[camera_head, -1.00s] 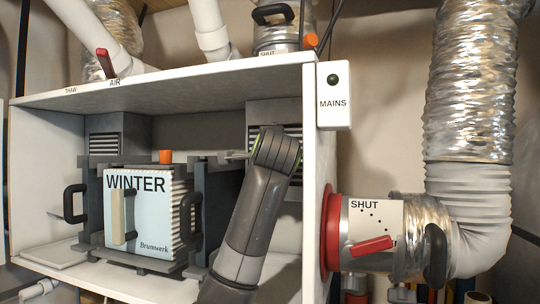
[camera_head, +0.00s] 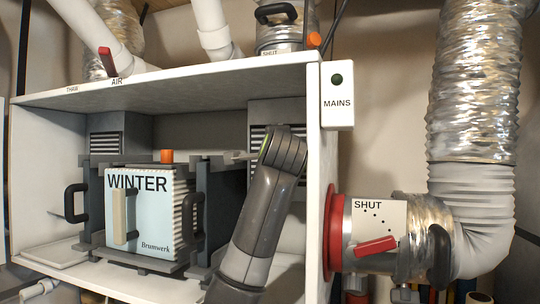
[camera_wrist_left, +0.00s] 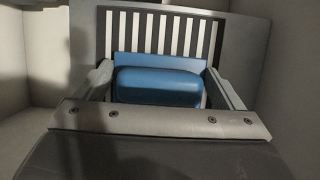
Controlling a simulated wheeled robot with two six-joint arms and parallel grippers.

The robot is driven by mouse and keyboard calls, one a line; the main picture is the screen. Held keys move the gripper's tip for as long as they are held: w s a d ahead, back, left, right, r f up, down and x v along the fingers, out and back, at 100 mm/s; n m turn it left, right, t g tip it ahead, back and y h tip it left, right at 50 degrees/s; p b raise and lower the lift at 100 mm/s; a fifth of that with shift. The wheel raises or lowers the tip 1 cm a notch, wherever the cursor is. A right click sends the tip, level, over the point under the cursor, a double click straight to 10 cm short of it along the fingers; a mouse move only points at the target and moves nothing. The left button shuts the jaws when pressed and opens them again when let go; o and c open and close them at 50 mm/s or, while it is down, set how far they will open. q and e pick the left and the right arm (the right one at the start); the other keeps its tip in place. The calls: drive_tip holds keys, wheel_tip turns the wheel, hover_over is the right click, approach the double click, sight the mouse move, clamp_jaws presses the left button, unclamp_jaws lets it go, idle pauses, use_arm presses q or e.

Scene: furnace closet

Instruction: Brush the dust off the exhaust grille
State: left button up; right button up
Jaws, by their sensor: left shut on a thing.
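My left gripper (camera_wrist_left: 160,84) is shut on a blue brush (camera_wrist_left: 158,88), which shows between its two fingers in the left wrist view. The brush is in front of the lower part of a slatted grille (camera_wrist_left: 165,32); whether it touches the slats I cannot tell. In the head view my arm reaches into the white cabinet, up to the right-hand grille (camera_head: 258,137). The arm hides part of this grille, the brush and most of the gripper there. Dust cannot be made out. My right gripper is not in view.
A WINTER cartridge (camera_head: 150,215) with black side handles stands in a dark frame left of my arm. Another grille (camera_head: 106,146) is at the cabinet's left. The cabinet's right wall (camera_head: 318,150) is close to my arm. A SHUT duct with a red lever (camera_head: 375,246) sits outside.

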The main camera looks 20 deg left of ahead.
use_arm(q)
drive_tip(key=shift+a+r, duration=0.1)
idle(0.6)
drive_tip(key=shift+a, duration=0.8)
drive_tip(key=shift+d, duration=0.1)
drive_tip(key=shift+d, duration=0.85)
drive_tip(key=shift+a, duration=0.3)
drive_tip(key=shift+a, duration=0.6)
drive_tip(key=shift+d, duration=0.9)
